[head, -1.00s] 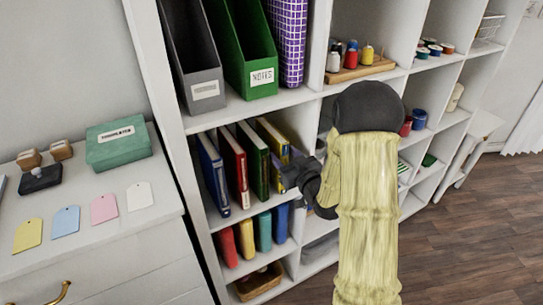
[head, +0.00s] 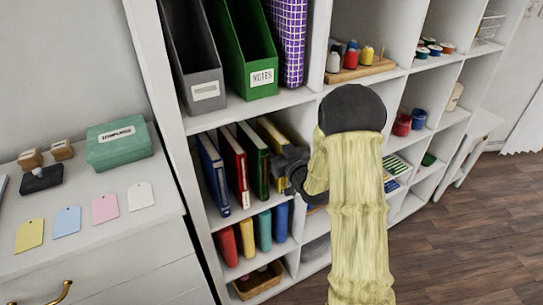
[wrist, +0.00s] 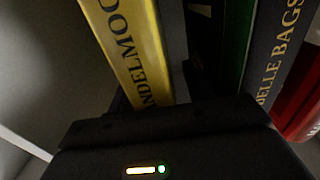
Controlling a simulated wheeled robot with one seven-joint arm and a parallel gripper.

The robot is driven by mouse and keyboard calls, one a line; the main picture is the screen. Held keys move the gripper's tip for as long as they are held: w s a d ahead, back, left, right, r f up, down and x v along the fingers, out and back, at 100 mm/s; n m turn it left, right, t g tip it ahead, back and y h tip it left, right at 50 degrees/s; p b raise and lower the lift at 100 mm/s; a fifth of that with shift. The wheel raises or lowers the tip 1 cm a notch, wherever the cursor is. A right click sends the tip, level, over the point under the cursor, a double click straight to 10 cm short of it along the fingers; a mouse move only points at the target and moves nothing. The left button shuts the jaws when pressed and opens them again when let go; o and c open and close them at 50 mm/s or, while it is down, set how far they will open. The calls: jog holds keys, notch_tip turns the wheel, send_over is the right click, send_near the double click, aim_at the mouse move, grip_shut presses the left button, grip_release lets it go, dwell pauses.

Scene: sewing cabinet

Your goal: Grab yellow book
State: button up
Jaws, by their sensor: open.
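The yellow book (head: 270,131) stands upright in the middle-left cubby of the white shelf, at the right end of a row of books. In the wrist view, the yellow spine (wrist: 132,50) with dark lettering is close in front of my gripper, left of centre. My gripper is open and is at the book's lower front. The fingertips are lost in shadow, so I cannot tell whether they are on both sides of the book or touching it.
Green (head: 256,160), red (head: 234,165) and blue (head: 213,172) books stand left of the yellow one. Magazine files, one green (head: 240,50), stand above. A side cabinet (head: 90,240) is at left.

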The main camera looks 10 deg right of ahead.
grip_shut()
dwell(1.4)
